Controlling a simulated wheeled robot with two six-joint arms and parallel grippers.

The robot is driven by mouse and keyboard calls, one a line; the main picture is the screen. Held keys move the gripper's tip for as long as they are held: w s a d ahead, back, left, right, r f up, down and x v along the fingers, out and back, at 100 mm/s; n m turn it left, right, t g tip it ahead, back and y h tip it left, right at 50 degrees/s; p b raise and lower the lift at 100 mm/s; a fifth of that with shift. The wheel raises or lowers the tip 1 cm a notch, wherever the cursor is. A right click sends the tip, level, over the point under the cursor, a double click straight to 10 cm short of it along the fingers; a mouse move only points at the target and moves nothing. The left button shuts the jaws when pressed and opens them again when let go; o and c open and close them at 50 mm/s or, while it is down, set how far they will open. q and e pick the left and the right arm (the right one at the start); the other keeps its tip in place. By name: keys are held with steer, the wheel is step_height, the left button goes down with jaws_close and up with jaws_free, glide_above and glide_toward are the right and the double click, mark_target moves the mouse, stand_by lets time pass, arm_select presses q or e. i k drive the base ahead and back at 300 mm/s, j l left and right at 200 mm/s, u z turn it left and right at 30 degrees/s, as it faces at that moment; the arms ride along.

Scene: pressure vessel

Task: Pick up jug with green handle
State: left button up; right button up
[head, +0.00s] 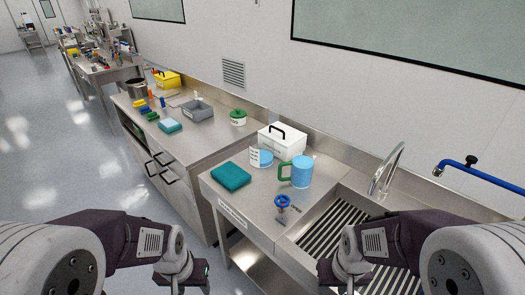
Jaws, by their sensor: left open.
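A light blue jug (301,173) with a green handle (284,172) stands upright on the steel counter (258,208), left of the sink. Its handle points left in the head view. My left gripper (190,282) is low at the bottom edge, left of the counter and well apart from the jug. It is open, with nothing seen in it. My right gripper (345,280) is low at the bottom edge, in front of the sink area and apart from the jug. Its fingers are partly cut off, so its opening is unclear.
A smaller blue-and-white vessel (262,158) stands close left of the jug, with a white box (283,139) behind. A teal block (230,176) and a blue-handwheel valve (282,204) are nearby. A slatted sink (325,228) and tap (384,172) lie to the right.

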mark_target(302, 163)
steer(key=i+j+z, duration=0.45)
steer(key=j, duration=0.15)
steer(key=i+j+z, duration=0.2)
steer(key=j, duration=0.15)
steer(key=i+j+z, duration=0.2)
steer(key=j, duration=0.2)
steer(key=i+j+z, duration=0.2)
steer(key=j, duration=0.15)
steer(key=j+z, duration=0.25)
steer(key=j, duration=0.2)
steer(key=i+j+z, duration=0.2)
steer(key=j, duration=0.25)
steer(key=k+l, duration=0.05)
steer(key=k, duration=0.05)
